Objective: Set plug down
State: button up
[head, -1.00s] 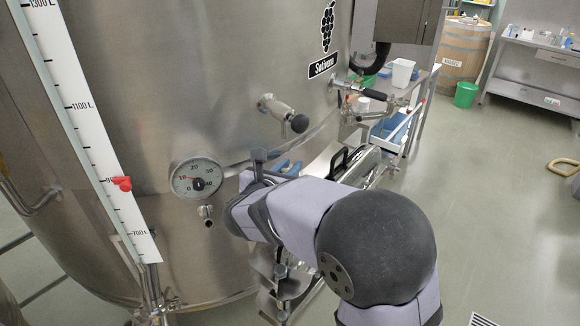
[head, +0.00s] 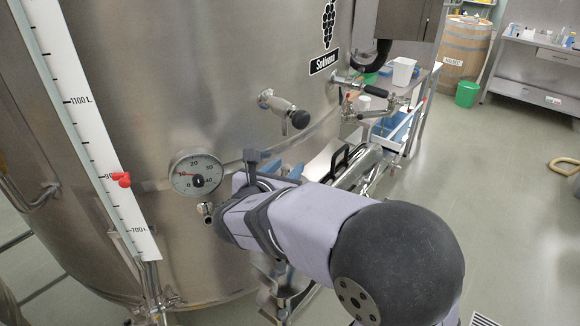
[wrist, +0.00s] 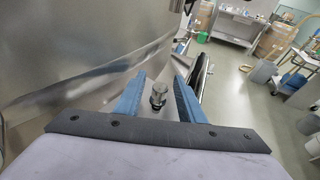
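In the wrist view, a small metal piece with a dark top, which looks like the plug (wrist: 158,94), stands between the two blue fingers of my gripper (wrist: 160,82). Gaps show on both sides of it, so the fingers are apart and do not appear to touch it. In the head view, my gripper (head: 290,169) is largely hidden behind my own arm, low in front of the steel vat. Only bits of blue finger show there.
The steel vat (head: 240,95) fills the left, with a dial gauge (head: 196,173), a sampling valve (head: 285,111) and a level scale (head: 95,130) projecting. A steel cart (head: 402,130) with a white container (head: 403,71) stands behind. Floor at right is mostly open.

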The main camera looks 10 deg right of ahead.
jog(key=b+v, duration=0.1)
jog(key=v, duration=0.8)
jog(key=shift+b, duration=0.35)
